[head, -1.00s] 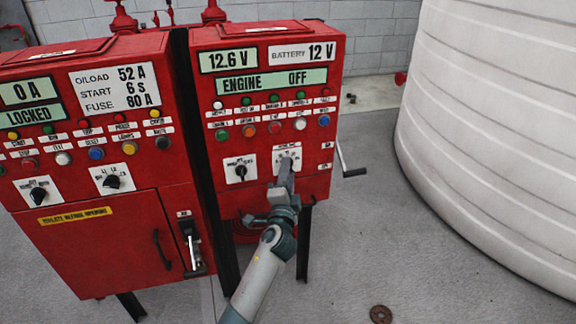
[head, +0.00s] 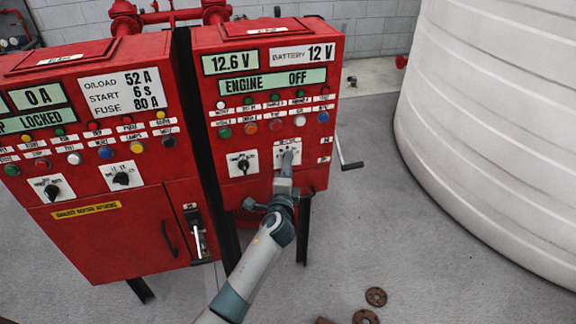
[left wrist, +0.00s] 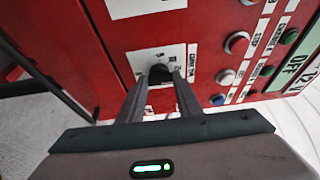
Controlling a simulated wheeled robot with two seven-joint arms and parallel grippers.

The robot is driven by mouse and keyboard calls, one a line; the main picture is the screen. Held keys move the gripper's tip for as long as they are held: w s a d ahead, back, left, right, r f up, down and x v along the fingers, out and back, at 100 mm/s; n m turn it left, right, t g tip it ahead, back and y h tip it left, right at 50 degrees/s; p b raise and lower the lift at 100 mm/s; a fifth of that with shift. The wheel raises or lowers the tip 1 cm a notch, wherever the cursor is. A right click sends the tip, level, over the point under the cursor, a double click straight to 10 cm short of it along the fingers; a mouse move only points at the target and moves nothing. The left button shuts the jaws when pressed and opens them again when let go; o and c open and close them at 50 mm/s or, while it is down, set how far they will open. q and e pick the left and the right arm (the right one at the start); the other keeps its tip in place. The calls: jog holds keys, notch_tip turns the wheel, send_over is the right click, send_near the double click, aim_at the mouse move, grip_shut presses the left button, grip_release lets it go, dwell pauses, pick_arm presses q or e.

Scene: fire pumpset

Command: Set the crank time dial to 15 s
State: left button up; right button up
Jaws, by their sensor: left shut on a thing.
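The crank time dial is a black knob on a white plate (head: 294,146), low on the right red cabinet. In the left wrist view the knob (left wrist: 159,72) sits between my finger ends. My left gripper (head: 287,158) reaches up to the plate and is shut on the knob; it also shows in the left wrist view (left wrist: 161,82). The fingers cover most of the dial, so its pointer and setting cannot be read. The display panel (head: 122,90) on the left cabinet reads START 6 s. My right gripper is not in view.
Another dial (head: 242,163) sits just left of the gripped one. Coloured buttons (head: 276,125) run above both. A crank handle (head: 345,155) sticks out at the cabinet's right side. A large white tank (head: 490,130) stands at right. Rusty discs (head: 376,297) lie on the floor.

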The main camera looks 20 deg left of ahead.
pick_arm(q)
jog(key=o, duration=1)
jog(key=shift+o, duration=0.2)
jog(key=shift+s, duration=0.1)
jog(key=b+v, duration=0.4)
jog(key=v, duration=1.3)
jog(key=shift+s, duration=0.1)
